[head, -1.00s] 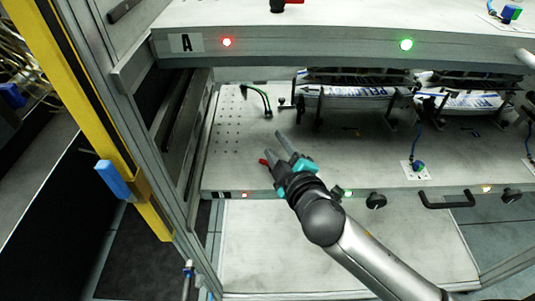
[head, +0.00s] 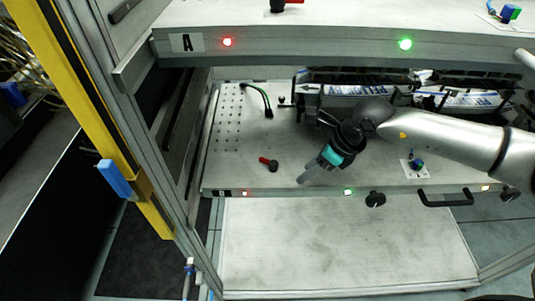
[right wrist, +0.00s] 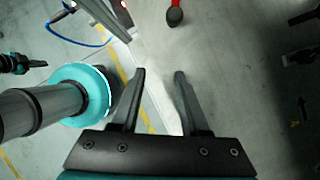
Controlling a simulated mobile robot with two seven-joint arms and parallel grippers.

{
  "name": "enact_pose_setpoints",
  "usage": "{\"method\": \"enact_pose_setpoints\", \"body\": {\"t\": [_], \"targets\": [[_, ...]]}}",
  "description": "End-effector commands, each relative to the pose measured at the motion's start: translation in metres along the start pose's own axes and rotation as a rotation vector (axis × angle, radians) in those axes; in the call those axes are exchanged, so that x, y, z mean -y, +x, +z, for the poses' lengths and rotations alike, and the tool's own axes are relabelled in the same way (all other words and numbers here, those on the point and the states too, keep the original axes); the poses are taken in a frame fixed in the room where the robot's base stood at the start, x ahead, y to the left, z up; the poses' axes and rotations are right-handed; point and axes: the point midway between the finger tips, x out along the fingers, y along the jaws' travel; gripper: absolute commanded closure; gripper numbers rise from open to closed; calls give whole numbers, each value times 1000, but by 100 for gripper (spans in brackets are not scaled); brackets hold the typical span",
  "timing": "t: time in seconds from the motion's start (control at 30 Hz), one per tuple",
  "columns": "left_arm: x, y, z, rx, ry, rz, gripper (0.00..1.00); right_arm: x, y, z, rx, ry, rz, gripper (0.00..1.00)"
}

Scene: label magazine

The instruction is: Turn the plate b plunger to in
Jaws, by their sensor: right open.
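A small plunger with a red handle and a black end (head: 268,163) sits on the lower plate (head: 235,165), near its front left. The plate's front label is too small to read. My right gripper (head: 303,180) is open and empty, to the right of the plunger and apart from it, its fingers pointing down toward the plate's front edge. In the right wrist view the plunger (right wrist: 174,14) shows at the top, beyond the two spread fingers (right wrist: 158,80), with nothing between them.
The upper shelf marked A (head: 310,50) overhangs the lower plate. A green cable (head: 262,96) stands behind the plunger, and label holders (head: 350,95) line the back. A black knob (head: 376,200) and a black handle (head: 446,198) are on the front edge.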

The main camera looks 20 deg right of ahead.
Motion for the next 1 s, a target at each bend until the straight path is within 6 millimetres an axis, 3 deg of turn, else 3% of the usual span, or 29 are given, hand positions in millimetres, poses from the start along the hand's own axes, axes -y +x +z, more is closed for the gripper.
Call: {"method": "enact_pose_setpoints", "body": {"t": [0.1, 0.23, 0.9, 1.0], "targets": [[0, 0, 0, 0, 0, 0, 100, 13, -4, -9, -50, -16, -39, 55], [0, 1, 0, 0, 1, 0, 100, 15, 0, -2, -54, -19, -44, 55], [14, 10, -2, -6, 5, -17, 100, 13, 46, 94, -51, -17, -40, 55], [14, 13, -4, -11, 4, -18, 100, 13, 58, 96, -56, -16, -39, 55]]}}
